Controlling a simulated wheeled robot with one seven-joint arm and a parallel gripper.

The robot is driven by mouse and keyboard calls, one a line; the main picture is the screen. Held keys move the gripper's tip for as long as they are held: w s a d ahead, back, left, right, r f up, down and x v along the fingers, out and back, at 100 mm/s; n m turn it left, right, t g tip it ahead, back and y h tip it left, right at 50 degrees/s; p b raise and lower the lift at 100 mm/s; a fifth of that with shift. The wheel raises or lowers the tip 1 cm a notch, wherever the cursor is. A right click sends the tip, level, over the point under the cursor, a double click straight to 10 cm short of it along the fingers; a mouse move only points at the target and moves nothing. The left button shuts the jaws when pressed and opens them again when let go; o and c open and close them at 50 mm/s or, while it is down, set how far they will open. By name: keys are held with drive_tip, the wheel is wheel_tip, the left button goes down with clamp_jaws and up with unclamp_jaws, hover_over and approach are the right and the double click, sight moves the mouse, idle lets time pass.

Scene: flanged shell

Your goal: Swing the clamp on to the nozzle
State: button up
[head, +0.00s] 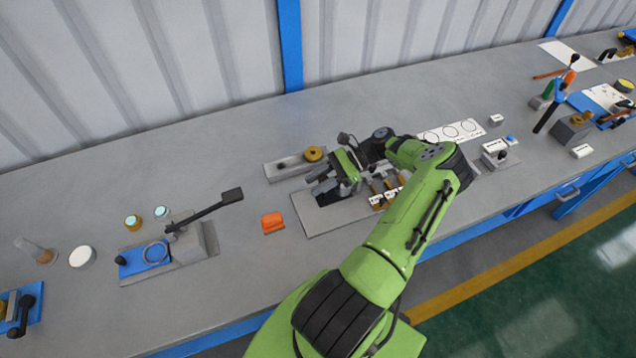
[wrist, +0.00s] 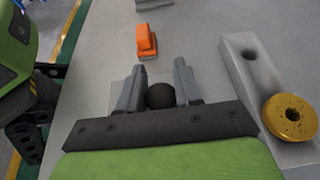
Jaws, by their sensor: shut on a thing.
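My gripper (wrist: 158,92) shows in the wrist view with its two grey fingers on either side of a dark round knob (wrist: 160,96), shut on it. In the head view my gripper (head: 324,188) is over the left part of a grey base plate (head: 318,222) on the bench. What the knob is attached to is hidden behind the gripper. Several brass-coloured cylindrical parts (head: 378,187) stand on the plate to the right of the gripper, partly hidden by my arm. I cannot tell which part is the nozzle, nor how the clamp lies to it.
An orange block (head: 272,222) lies left of the plate, also in the wrist view (wrist: 146,42). A grey bar (head: 286,168) with a brass disc (head: 314,154) lies behind. A fixture with a long black lever (head: 205,210) stands further left.

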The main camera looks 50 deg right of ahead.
drive_tip(key=shift+s+a+n+g+y+b, duration=0.15)
drive_tip(key=shift+n+g+y+b, duration=0.45)
drive_tip(key=shift+n+g, duration=0.55)
drive_tip(key=shift+s+n+g+y+b, duration=0.1)
drive_tip(key=shift+n+g+y+b, duration=0.3)
drive_tip(key=shift+n+g+b, duration=0.55)
drive_tip(key=shift+n+g, duration=0.3)
drive_tip(key=shift+g, duration=0.3)
drive_tip(key=o, duration=1)
drive_tip(key=shift+c, duration=0.2)
wheel_tip(320, 180, up, 10)
drive_tip(key=p, duration=0.1)
drive_tip(key=shift+p, duration=0.35)
